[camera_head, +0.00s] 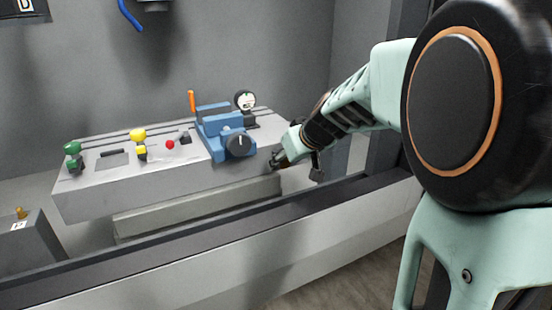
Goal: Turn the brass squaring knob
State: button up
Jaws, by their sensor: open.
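A small brass-coloured knob (21,213) stands on top of a grey box (40,245) at the lower left edge of the view. It is too small to make out its turn angle. My gripper (277,160) is far to the right of it, beside the right front part of the grey slotted table (170,187). The gripper is open, with its dark fingers pointing left, and nothing shows between them. It is small in this view, and part of it is hidden by my wrist.
The table holds a blue vise (213,125) with a black knob (240,146), a dial gauge (246,101), an orange lever (192,101), a yellow-topped fixture (138,136), a red knob (170,145) and a green knob (72,148). A dark sill (215,215) runs across the front.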

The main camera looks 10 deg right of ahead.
jog(key=shift+w+f, duration=0.15)
jog(key=shift+f, duration=0.05)
jog(key=shift+c, duration=0.2)
jog(key=c, duration=1.1)
jog(key=shift+f+b, duration=0.1)
jog(key=shift+b, duration=0.35)
